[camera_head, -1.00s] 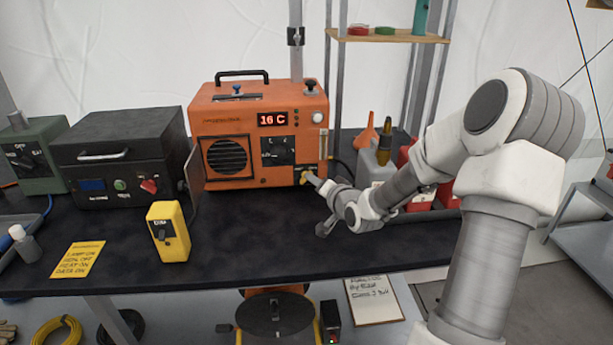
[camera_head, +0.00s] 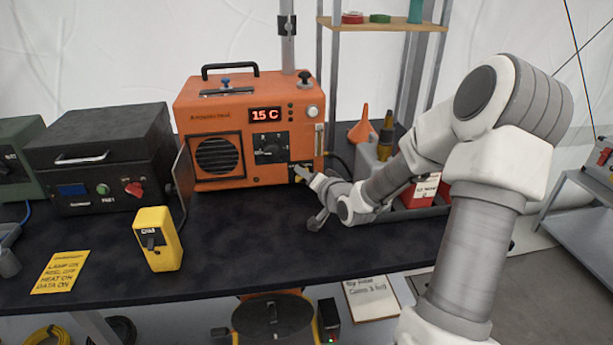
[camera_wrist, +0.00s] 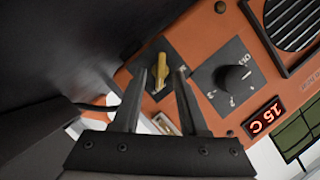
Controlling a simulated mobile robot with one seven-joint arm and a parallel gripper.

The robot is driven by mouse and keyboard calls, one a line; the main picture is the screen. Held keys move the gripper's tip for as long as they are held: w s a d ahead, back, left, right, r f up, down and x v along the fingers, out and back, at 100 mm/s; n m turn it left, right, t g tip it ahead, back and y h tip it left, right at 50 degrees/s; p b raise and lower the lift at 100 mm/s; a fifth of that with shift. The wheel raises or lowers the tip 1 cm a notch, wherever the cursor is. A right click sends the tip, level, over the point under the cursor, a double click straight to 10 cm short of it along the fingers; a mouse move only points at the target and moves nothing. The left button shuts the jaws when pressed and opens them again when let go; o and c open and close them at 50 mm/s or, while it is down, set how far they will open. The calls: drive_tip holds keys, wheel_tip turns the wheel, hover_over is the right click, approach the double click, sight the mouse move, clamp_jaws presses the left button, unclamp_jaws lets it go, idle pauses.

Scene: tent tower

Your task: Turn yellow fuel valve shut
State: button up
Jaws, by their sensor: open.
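The yellow fuel valve (camera_wrist: 159,68) is a small lever on a dark plate at the lower right of the orange heater (camera_head: 238,100). In the wrist view its handle runs nearly along my fingers, slightly tilted. My gripper (camera_wrist: 161,72) is open, with one fingertip on each side of the valve in the picture. I see gaps on both sides; whether a finger touches it, I cannot tell. In the head view my gripper (camera_head: 303,171) is at the heater's lower right corner and mostly covers the valve. The heater's red display (camera_head: 266,115) reads 15 C.
A black dial (camera_wrist: 235,78) sits beside the valve plate. A tray with a red can (camera_head: 422,190) and a grey can stands right of my wrist. The table's front middle is clear.

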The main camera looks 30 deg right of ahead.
clamp_jaws()
